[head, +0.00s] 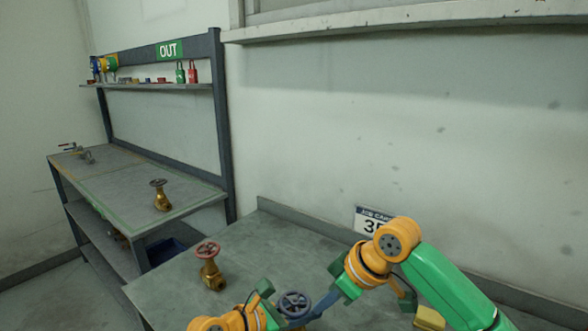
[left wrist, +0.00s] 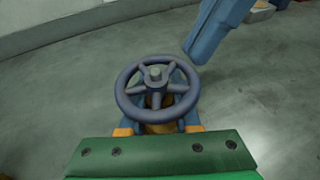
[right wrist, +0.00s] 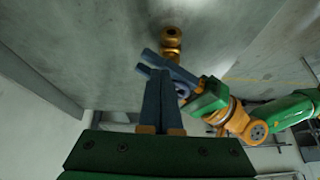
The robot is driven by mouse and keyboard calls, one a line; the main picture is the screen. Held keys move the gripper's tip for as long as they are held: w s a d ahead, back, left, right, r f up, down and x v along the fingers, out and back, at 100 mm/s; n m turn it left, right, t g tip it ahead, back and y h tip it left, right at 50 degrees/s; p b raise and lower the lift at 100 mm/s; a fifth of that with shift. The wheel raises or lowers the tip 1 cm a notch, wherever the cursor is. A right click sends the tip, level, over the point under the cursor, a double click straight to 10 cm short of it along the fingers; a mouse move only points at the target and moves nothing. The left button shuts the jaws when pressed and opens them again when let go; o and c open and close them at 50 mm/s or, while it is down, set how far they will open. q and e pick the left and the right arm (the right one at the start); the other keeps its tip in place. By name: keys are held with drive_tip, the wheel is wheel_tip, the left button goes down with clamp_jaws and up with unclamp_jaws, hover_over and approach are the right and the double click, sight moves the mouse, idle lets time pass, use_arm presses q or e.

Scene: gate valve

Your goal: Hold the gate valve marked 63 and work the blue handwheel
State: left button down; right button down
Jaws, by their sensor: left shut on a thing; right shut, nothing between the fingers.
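The blue handwheel (head: 293,303) tops a valve at the front of the near table; it fills the middle of the left wrist view (left wrist: 157,88). My left gripper (head: 281,316) is shut on the valve's body below the wheel. The body is mostly hidden by the wheel and fingers, with a little brass showing. No mark 63 is readable. My right gripper (head: 318,308) is shut and empty, its blue fingers just right of the wheel. In the right wrist view, its closed fingers (right wrist: 160,100) point toward the left gripper; I cannot tell whether they touch the wheel.
A brass valve with a red handwheel (head: 209,264) stands on the near table (head: 175,290), left of the grippers. Another brass valve with a dark wheel (head: 160,195) is on the far bench (head: 125,185). A job card (head: 368,220) stands at the back, partly hidden by my right arm.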

drive_tip(key=shift+a, duration=0.2)
drive_tip(key=shift+s+a, duration=0.1)
drive_tip(key=shift+s, duration=0.05)
idle(0.3)
drive_tip(key=shift+s+a+r, duration=0.1)
drive_tip(key=shift+s+a, duration=0.7)
drive_tip(key=shift+s, duration=0.25)
use_arm(q)
drive_tip(key=shift+s+d+r, duration=0.1)
use_arm(e)
drive_tip(key=shift+a, duration=0.15)
drive_tip(key=shift+s, duration=0.1)
wheel_tip(320, 180, up, 6)
drive_tip(key=shift+s+d, duration=0.2)
drive_tip(key=shift+d, duration=0.2)
